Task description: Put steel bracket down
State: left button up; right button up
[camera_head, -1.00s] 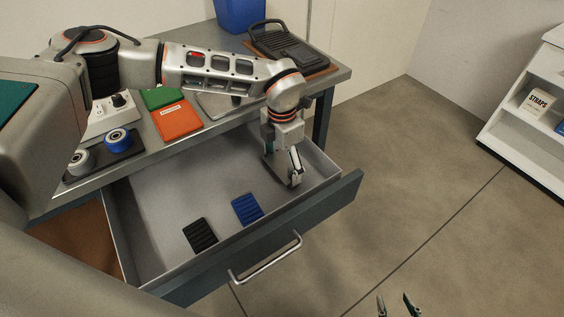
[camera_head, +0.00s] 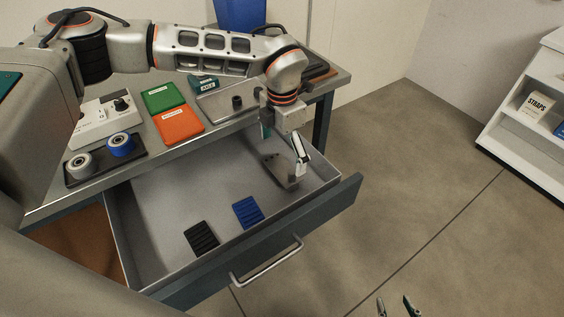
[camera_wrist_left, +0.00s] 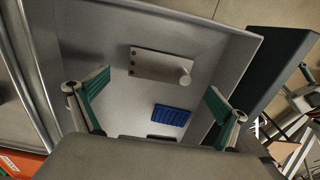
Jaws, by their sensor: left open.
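The steel bracket (camera_head: 277,168) lies flat on the floor of the open drawer (camera_head: 150,235), near its right end. In the left wrist view the bracket (camera_wrist_left: 153,64) is a grey plate with small holes and a short round post at one end. My left gripper (camera_head: 284,146) is open above the bracket and apart from it. Its green-padded fingers (camera_wrist_left: 159,84) stand wide on either side in the left wrist view. Part of the bracket is hidden by a finger in the head view. My right gripper (camera_head: 397,306) shows only its separated fingertips at the bottom edge.
A blue ribbed pad (camera_head: 248,212) and a black ribbed pad (camera_head: 202,238) lie in the drawer near its front wall. The workbench above holds a green box (camera_head: 163,97), an orange box (camera_head: 179,124) and rollers on a black tray (camera_head: 84,178). The drawer's middle is clear.

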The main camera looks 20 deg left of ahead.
aim_at(282, 170)
pick_arm(q)
notch_tip(282, 170, up, 6)
jog(key=shift+s, duration=0.15)
dwell(0.6)
